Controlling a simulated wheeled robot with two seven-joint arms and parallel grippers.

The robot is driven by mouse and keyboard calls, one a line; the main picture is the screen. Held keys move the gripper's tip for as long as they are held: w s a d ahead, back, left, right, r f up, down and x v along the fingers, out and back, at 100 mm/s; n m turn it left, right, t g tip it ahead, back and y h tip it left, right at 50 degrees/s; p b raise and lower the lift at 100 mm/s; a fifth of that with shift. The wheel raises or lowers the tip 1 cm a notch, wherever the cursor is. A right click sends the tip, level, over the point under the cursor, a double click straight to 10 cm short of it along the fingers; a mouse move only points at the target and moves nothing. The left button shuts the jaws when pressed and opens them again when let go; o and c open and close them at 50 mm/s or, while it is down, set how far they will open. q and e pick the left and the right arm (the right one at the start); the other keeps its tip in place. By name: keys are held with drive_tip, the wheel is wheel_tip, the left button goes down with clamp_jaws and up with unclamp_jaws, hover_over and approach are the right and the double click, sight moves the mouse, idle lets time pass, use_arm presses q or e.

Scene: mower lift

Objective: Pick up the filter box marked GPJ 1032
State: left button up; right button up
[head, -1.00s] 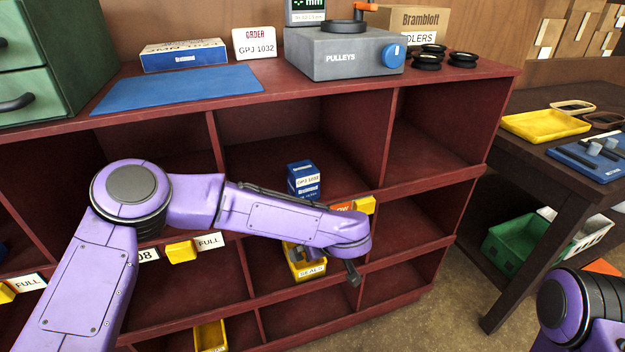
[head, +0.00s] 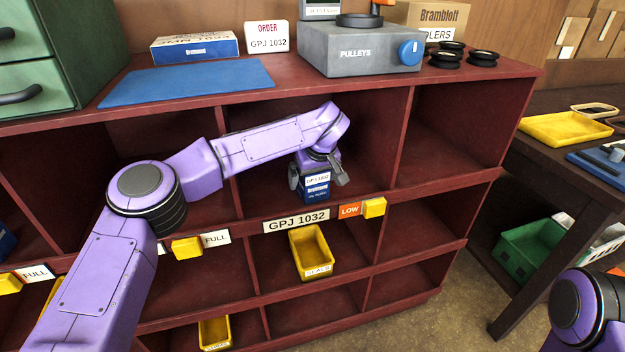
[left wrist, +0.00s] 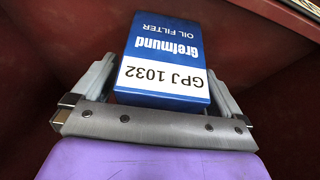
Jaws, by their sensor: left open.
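The blue filter box (head: 314,188) stands in the upper middle compartment of the red shelf, above the shelf label GPJ 1032 (head: 296,221). In the left wrist view the box (left wrist: 164,52) shows a white band reading GPJ 1032 and the words Grefmund Oil Filter. My left gripper (head: 318,178) is open, with one finger on each side of the box. In the left wrist view its fingers (left wrist: 160,85) flank the box, with a small gap at the right; I cannot tell whether the left finger touches it. My right gripper is out of view.
The red shelf (head: 460,172) has dividers and shelf edges around the compartment. A yellow bin (head: 311,252) stands in the compartment below. An orange LOW tag (head: 349,211) sits beside the label. An order card (head: 267,37) reading GPJ 1032 stands on top.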

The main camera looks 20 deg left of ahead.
use_arm(q)
drive_tip(key=shift+f, duration=0.4)
drive_tip(key=shift+r, duration=0.15)
drive_tip(key=c, duration=1.2)
